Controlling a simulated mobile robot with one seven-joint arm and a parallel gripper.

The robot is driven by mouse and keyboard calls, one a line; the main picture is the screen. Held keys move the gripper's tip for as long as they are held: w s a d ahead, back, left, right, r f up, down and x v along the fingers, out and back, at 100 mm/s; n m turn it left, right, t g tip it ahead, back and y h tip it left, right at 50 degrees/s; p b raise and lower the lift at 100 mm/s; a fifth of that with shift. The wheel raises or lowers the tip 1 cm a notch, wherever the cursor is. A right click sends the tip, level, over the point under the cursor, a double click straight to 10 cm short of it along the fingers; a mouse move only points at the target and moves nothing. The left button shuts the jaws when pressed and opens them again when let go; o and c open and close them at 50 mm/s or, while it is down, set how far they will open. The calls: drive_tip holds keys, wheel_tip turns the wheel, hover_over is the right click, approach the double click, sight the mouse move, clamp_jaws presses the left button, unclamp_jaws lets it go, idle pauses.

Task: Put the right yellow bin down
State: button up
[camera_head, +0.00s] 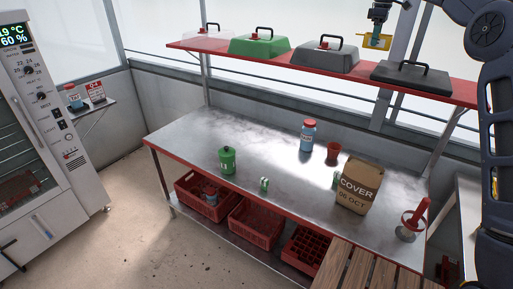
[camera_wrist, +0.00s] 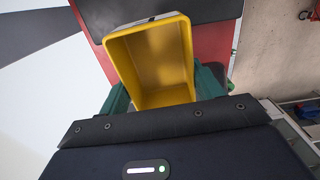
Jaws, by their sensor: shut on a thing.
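The yellow bin (camera_wrist: 150,62) fills the upper middle of the wrist view, its open inside facing the camera. My gripper (camera_wrist: 163,92) is shut on it, with a green finger at each side. In the head view my gripper (camera_head: 380,12) is at the top right, and the yellow bin (camera_head: 374,41) hangs below it, above the red shelf. The bin's underside is hidden in the wrist view. No second yellow bin shows.
The red shelf (camera_head: 462,97) carries several lids, with a black one (camera_head: 411,76) near the bin. Below, the metal bench (camera_head: 270,140) holds a green pot (camera_head: 227,160), a blue bottle (camera_head: 308,138) and a COVER bag (camera_head: 358,186). Its left part is clear.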

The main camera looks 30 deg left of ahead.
drive_tip(key=s+a+r+n, duration=0.3)
drive_tip(key=s+a+n, duration=0.1)
drive_tip(key=s+a, duration=1.5)
drive_tip(key=s+a+f+n, duration=0.3)
drive_tip(key=a+f+n, duration=0.1)
drive_tip(key=a+f, duration=0.5)
drive_tip(key=s+a+f+n, duration=0.2)
drive_tip(key=a+f+n, duration=0.1)
drive_tip(key=a+f, duration=0.55)
drive_tip(key=a+f+n, duration=0.1)
drive_tip(key=f+n, duration=0.1)
drive_tip(key=f, duration=1)
drive_tip(key=w+a+f+n, duration=0.1)
drive_tip(key=a+f+n, duration=0.1)
drive_tip(key=f, duration=1.1)
drive_tip(key=a+f+n, duration=0.1)
drive_tip(key=f+n, duration=0.1)
drive_tip(key=f, duration=1)
drive_tip(key=shift+w+a+f+n, duration=0.2)
drive_tip(key=shift+w+f+n, duration=0.1)
drive_tip(key=shift+w, duration=0.1)
drive_tip(key=shift+f, duration=2.5)
drive_tip(key=shift+f, duration=0.15)
drive_tip(key=o, duration=1.1)
drive_tip(key=shift+c, duration=0.2)
